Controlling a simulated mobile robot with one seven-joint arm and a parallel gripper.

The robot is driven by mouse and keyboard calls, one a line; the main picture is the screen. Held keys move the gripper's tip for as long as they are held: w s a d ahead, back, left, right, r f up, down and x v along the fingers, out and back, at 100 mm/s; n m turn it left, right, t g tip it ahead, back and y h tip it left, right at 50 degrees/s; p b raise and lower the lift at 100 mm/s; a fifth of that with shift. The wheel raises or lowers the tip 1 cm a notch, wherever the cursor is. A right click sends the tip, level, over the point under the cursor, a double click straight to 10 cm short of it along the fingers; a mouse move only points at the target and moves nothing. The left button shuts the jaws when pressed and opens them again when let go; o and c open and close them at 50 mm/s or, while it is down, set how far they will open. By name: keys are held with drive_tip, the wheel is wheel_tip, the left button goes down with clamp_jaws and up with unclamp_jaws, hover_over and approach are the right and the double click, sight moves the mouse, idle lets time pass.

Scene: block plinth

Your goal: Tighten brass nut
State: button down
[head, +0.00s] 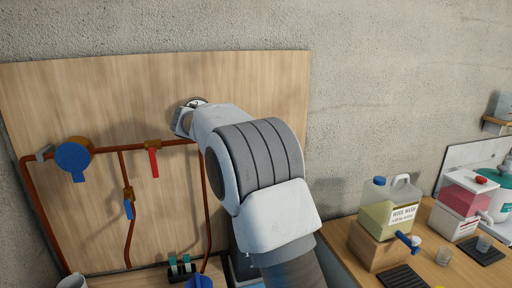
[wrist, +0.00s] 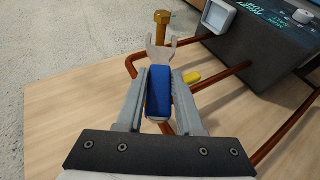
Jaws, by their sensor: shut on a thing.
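My gripper (wrist: 160,74) is shut on the blue handle of an open-ended spanner (wrist: 159,92) in the wrist view. The spanner's grey forked jaws point away from me, toward the top of the picture. A brass fitting with a hexagonal head, likely the brass nut (wrist: 162,19), stands just beyond the fork. Its lower part shows between or behind the two prongs; I cannot tell if the fork is around it or touching.
Copper pipes run over a wooden panel (head: 110,100) with a blue round valve (head: 73,154), a red lever (head: 154,163) and a small blue lever (head: 129,210). A dark box (wrist: 262,45) is at the wrist view's upper right. A jug (head: 388,210) stands right.

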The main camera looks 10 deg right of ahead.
wheel_tip(320, 180, down, 16)
drive_tip(key=n+t+h+b, duration=0.4)
drive_tip(key=h+b, duration=0.5)
drive_tip(key=b, duration=0.7)
drive_tip(key=d+r, duration=0.2)
drive_tip(key=d, duration=0.4)
drive_tip(key=shift+r, duration=0.35)
drive_tip(key=shift+w, duration=0.1)
